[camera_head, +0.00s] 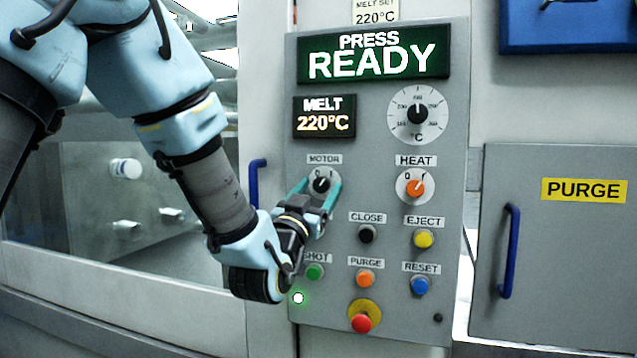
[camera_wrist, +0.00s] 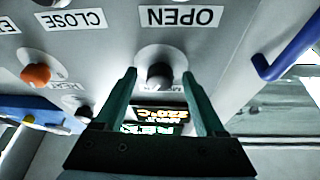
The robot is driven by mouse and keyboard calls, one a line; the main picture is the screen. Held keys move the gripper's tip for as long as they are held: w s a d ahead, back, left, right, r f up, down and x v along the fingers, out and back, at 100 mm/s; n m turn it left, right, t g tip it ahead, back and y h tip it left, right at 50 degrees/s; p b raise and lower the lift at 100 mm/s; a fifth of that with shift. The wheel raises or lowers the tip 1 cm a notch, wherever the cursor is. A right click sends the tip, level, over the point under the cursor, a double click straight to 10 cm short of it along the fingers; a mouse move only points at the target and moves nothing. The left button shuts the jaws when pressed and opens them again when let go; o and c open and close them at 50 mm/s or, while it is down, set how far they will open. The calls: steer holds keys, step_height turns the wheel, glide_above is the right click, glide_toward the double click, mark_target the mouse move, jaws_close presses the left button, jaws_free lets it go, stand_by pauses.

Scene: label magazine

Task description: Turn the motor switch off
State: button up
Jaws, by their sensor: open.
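The motor switch (camera_head: 321,184) is a black knob on a round white dial under the MOTOR label, with 0 and 1 marked above it. Its pointer is too small to read surely. My gripper (camera_head: 319,186) is at the panel, with one teal finger on each side of the knob. In the wrist view the panel appears upside down, and the knob (camera_wrist: 159,76) sits between the spread fingers of my gripper (camera_wrist: 159,80). The fingers are open, and I cannot tell whether they touch the knob. The gripper's body hides the panel area below the dial in the head view.
The orange heat knob (camera_head: 415,188) is to the right. Close (camera_head: 367,234), eject (camera_head: 423,238) and other push buttons are below, with a red button (camera_head: 361,322) at the bottom. A blue handle (camera_head: 257,183) stands left of the panel. The display (camera_head: 373,52) reads PRESS READY.

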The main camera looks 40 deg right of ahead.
steer(key=shift+d, duration=0.1)
jaws_close()
stand_by(0.6)
